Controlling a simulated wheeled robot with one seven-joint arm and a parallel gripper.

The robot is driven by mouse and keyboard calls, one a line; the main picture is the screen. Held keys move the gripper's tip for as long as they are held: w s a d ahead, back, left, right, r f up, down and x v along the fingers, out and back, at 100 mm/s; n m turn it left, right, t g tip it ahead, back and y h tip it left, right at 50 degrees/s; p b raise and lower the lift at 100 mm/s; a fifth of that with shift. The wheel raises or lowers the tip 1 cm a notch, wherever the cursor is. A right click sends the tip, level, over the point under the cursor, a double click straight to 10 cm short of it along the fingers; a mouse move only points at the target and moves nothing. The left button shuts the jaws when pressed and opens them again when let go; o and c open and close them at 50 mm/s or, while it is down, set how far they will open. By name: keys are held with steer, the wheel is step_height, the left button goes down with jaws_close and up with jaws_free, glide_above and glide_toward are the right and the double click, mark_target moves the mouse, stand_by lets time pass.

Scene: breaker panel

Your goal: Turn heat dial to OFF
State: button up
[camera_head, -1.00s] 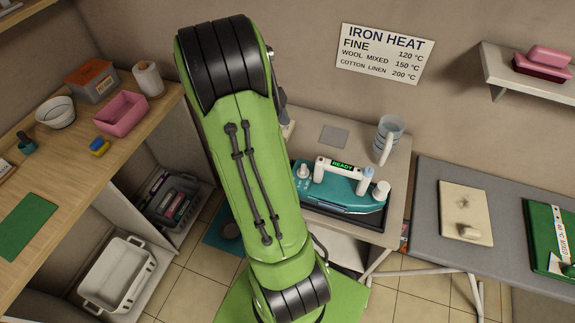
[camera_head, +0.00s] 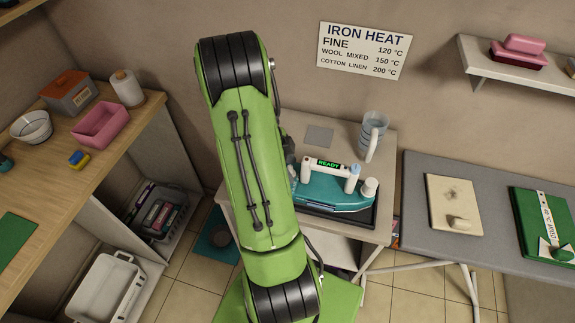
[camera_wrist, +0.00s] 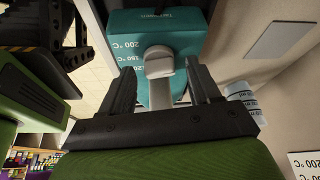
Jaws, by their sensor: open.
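The teal iron (camera_head: 335,192) sits on a dark tray on the small table, with a white handle and a green READY display (camera_head: 328,163). In the wrist view the teal body (camera_wrist: 160,22) carries upside-down temperature marks, 200 °C and 150 °C among them. A white dial with a pointer (camera_wrist: 158,62) stands there between the fingertips of my open gripper (camera_wrist: 158,74). I cannot tell whether either finger touches it. The dial's exact setting is unclear.
A sign (camera_head: 362,50) on the wall lists iron heats. A clear jug (camera_head: 372,132) stands behind the iron, and a grey square (camera_head: 319,137) lies left of it. The grey ironing board (camera_head: 490,215) is to the right, and a wooden counter (camera_head: 70,170) is to the left.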

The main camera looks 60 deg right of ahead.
steer(key=c, duration=1)
steer(key=n+b, duration=0.2)
steer(key=shift+f+h+b, duration=0.25)
steer(key=shift+h+b, duration=0.05)
steer(key=shift+h, duration=0.1)
steer(key=shift+c, duration=0.2)
steer(key=shift+a+r+n+b, duration=0.1)
steer(key=shift+r+n+b, duration=0.15)
steer(key=shift+n, duration=0.25)
steer(key=o, duration=1)
steer(key=shift+t, duration=0.3)
steer(key=shift+o, duration=0.2)
steer(key=p+v, duration=0.2)
steer(key=v, duration=1.3)
steer(key=shift+w+a+r, duration=0.2)
steer(key=shift+a+r, duration=0.05)
steer(key=shift+r, duration=0.05)
steer(key=shift+f, duration=0.1)
